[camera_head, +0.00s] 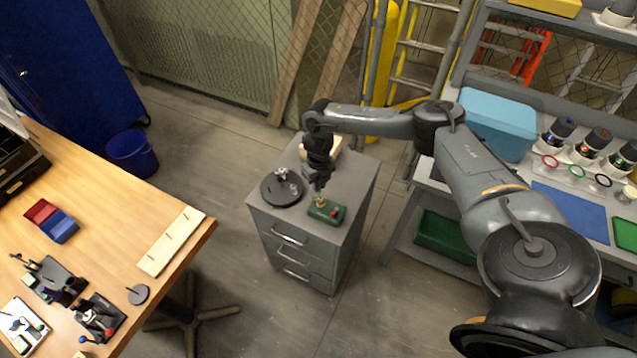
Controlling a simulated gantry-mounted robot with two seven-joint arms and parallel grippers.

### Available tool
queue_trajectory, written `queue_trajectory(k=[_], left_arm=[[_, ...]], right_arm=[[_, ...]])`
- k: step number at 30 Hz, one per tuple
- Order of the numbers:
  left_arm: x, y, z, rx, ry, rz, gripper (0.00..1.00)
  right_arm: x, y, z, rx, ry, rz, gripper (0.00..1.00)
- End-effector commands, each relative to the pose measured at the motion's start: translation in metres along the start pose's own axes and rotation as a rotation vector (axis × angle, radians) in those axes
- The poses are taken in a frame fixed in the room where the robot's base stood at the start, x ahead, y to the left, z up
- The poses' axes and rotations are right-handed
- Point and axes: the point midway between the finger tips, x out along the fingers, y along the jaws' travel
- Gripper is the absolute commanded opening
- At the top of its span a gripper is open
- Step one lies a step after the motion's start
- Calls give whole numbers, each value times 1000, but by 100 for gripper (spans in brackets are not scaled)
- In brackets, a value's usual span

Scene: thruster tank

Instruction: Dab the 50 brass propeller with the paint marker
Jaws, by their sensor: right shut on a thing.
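My right gripper (318,187) points down over the grey drawer cabinet (347,203). It is shut on a small brass-coloured thing (320,201) at or just above the top of a green box with a red button (327,211). The thing is too small to tell whether it is a propeller, and I cannot tell whether it touches the box. A black round plate (282,188) with small metallic parts lies left of the gripper. I cannot make out the paint marker for certain. My left gripper is not in view.
A wooden table (115,215) on the left holds red and blue bins (51,221), a slotted wooden strip (171,241) and small black stands (98,317). On the right, a grey bench carries a light blue box (497,122), several cups and a blue mat (571,212).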

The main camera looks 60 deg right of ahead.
Motion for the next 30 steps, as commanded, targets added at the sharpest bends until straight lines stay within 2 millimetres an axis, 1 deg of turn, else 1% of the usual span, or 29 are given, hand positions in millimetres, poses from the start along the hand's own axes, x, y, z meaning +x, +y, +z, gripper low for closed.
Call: queue_trajectory(k=[10,16,20,30], left_arm=[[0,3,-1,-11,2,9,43],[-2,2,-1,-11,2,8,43],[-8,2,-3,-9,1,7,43],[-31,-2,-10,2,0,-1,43]], right_arm=[[2,-1,-2,-1,3,-4,0],[0,-1,-2,-1,4,-4,0],[-7,-1,-1,-1,3,-3,0],[-35,0,-1,-1,2,-2,0]])
